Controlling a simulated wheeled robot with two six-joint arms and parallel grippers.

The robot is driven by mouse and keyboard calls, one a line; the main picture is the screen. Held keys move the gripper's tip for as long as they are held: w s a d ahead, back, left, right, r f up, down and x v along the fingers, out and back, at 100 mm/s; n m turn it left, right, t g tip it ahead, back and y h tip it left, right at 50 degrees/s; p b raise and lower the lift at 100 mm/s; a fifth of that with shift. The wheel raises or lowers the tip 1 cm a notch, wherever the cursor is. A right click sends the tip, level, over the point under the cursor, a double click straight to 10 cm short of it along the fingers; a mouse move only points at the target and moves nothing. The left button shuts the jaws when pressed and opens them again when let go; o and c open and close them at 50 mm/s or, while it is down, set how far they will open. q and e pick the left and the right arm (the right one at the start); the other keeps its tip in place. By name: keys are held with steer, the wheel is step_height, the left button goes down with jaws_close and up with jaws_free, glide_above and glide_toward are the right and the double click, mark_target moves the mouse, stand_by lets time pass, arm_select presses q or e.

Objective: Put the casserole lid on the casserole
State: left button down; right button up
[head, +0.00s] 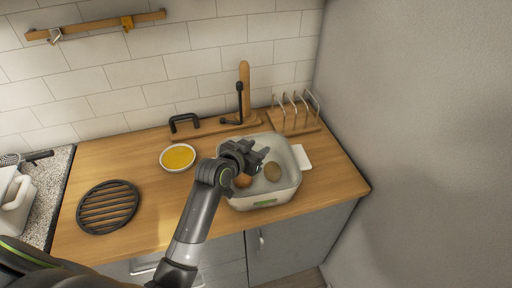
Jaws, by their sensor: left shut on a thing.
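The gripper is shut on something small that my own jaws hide. My right gripper is not in view.
A bowl of yellow contents (178,157) and a dark round trivet (108,206) are on the wooden counter (150,222). A board with a black handle (186,123), a dark stand and a wooden rack (294,120) line the back. A grey wall bounds the right.

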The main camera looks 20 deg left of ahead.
arm_select(q)
steer(key=shift+r, duration=0.1)
steer(key=c, duration=0.9)
jaws_free()
steer(key=shift+o, duration=0.3)
steer(key=shift+s+f, duration=0.1)
steer(key=shift+f, duration=0.1)
steer(key=b+v, duration=0.2)
steer(key=v, duration=1.5)
steer(key=shift+r, duration=0.3)
steer(key=shift+s, duration=0.1)
